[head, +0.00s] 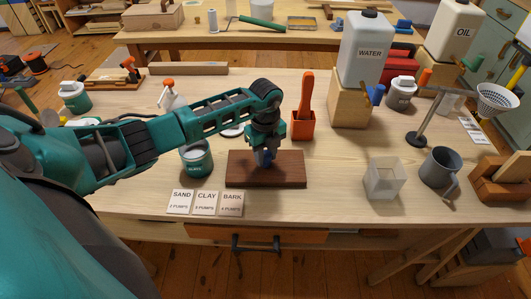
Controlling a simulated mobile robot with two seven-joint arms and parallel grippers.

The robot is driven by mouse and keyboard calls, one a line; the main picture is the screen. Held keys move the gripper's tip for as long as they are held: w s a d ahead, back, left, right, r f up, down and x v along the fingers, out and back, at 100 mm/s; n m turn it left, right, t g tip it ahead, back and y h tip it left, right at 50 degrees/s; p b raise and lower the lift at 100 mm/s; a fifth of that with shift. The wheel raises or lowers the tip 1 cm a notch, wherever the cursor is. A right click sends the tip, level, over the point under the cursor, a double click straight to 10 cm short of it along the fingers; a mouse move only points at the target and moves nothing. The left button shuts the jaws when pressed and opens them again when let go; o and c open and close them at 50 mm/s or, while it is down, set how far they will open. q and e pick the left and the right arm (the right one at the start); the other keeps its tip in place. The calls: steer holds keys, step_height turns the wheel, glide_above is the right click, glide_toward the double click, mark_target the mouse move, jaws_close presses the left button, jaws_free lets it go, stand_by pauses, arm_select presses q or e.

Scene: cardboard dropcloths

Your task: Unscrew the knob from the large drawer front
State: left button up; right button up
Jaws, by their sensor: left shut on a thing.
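A dark brown wooden board, which looks like the large drawer front (290,171), lies flat on the workbench near its front edge. My left gripper (264,160) points down over the middle of it. It is shut on the knob, low against the board's upper face. The knob is mostly hidden by the gripper, so its shape and its seating in the board cannot be made out. My right gripper is not in view.
A teal tin (196,160) stands close left of the board, and the SAND, CLAY and BARK cards (206,203) lie in front. An orange-red holder (303,126) stands behind. A clear box (384,180) and grey mug (438,168) stand right. Bare benchtop separates board and box.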

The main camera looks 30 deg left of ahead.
mark_target(265, 153)
arm_select(q)
steer(key=o, duration=1.1)
step_height(265, 153, up, 13)
